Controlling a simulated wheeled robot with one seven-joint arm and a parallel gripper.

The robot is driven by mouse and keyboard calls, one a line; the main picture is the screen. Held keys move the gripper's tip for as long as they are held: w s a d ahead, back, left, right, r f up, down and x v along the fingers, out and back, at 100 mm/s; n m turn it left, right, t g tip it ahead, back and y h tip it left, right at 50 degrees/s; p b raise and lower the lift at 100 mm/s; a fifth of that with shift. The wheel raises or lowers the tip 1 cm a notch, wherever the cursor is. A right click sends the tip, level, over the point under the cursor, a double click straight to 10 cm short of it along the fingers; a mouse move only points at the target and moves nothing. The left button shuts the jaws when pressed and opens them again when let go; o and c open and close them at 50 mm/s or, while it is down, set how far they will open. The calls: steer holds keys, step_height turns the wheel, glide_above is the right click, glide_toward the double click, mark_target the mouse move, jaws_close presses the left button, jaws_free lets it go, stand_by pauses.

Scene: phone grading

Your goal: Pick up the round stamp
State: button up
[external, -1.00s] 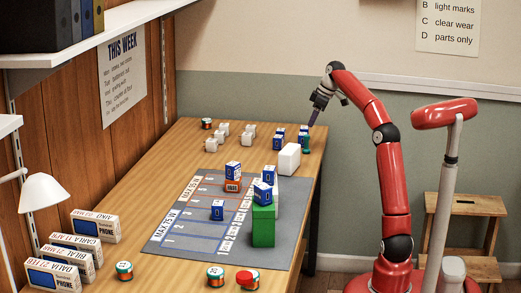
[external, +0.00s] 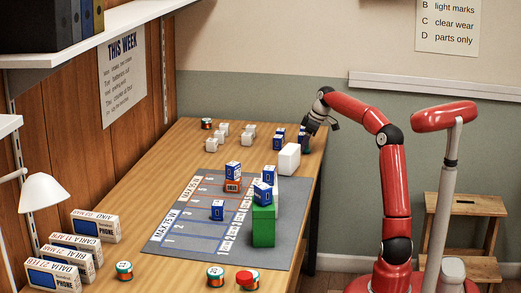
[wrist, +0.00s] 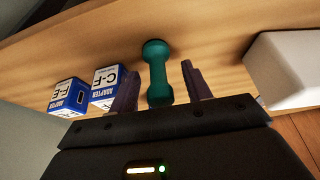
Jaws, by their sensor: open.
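The round stamp shows in the wrist view as a teal, waisted handle (wrist: 157,75) standing on the wooden table. My gripper (wrist: 161,68) is open, with one dark finger on each side of the stamp and a visible gap to both. In the external view my gripper (external: 307,143) is low over the far right part of the table and hides the stamp there.
Two blue-and-white adapter boxes (wrist: 106,85) stand close left of the fingers in the wrist view. A white block (wrist: 290,70) is to the right. In the external view, the grey mat (external: 165,246) with adapters and a green block (external: 263,226) lies nearer the camera.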

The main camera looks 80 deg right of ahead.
steer(key=shift+f, duration=0.1)
steer(key=c, duration=1.1)
steer(key=shift+o, duration=0.2)
